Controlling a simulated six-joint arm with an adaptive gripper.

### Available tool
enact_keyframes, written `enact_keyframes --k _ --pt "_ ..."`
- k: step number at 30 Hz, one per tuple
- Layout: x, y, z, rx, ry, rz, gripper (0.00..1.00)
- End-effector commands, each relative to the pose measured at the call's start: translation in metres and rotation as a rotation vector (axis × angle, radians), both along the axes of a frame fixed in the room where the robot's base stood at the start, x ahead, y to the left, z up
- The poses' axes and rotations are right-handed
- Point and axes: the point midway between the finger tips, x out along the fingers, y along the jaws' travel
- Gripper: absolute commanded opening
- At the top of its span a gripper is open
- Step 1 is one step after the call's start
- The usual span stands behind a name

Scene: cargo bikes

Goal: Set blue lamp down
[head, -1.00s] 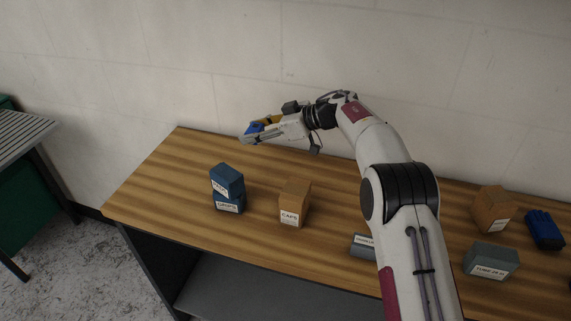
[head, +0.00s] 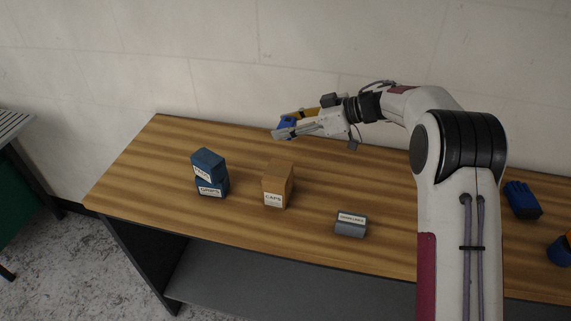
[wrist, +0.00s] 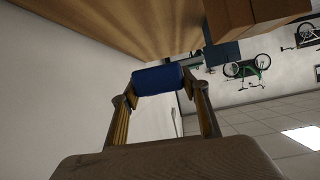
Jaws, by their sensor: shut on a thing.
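The blue lamp (head: 287,124) is between the fingers of my gripper (head: 284,130), near the table's back edge in the head view. My gripper is shut on it. In the wrist view the lamp (wrist: 158,79) is a dark blue rounded block lying across the gap between the two fingertips (wrist: 160,88). It appears held off the wooden table (head: 150,165); its exact height I cannot tell. The fingers and lamp partly hide each other in the head view.
Two stacked blue boxes (head: 210,180) stand at the left. A brown CAPS box (head: 278,186) stands in the middle, with a grey labelled box (head: 351,225) to its right. A dark blue object (head: 523,200) lies right of my arm. Bare tabletop lies behind the boxes.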

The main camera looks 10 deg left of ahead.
Motion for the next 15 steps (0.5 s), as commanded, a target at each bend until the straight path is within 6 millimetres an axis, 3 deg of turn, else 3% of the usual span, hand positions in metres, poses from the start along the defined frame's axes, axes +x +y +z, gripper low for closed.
enact_keyframes --k 15 --pt "-0.0078 0.0013 -0.0049 0.004 -0.035 0.039 0.22"
